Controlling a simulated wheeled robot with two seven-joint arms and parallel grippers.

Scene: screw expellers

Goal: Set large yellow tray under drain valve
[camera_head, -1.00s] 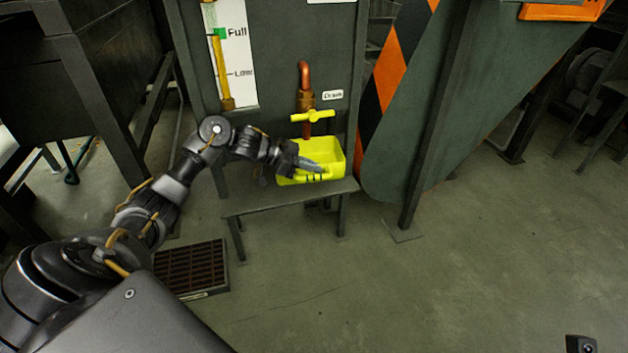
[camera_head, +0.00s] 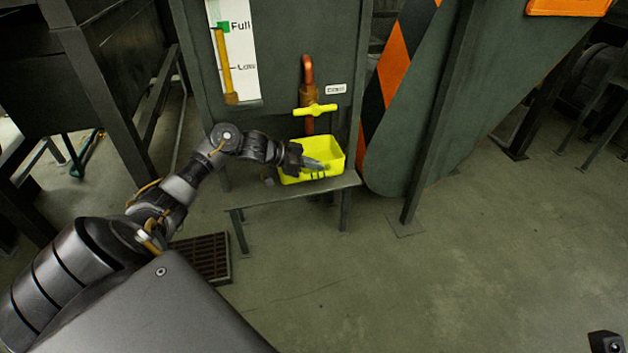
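The large yellow tray (camera_head: 333,158) sits on a small dark shelf (camera_head: 290,192) in front of the green tank. The drain valve, a copper pipe (camera_head: 309,97) with a yellow handle (camera_head: 315,110), comes out of the tank above the tray's back part. My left gripper (camera_head: 322,167) reaches in from the left, with its fingers at the tray's front wall. The fingers are small and overlap the tray, so I cannot tell whether they grip the wall. My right gripper is not clearly seen; only a small dark part of mine shows at the bottom right corner.
The green tank (camera_head: 270,60) carries a level gauge (camera_head: 228,70) with Full and Low marks. A striped slanted panel (camera_head: 395,70) stands right of the shelf. A floor grate (camera_head: 205,257) lies below left. The floor at right is open.

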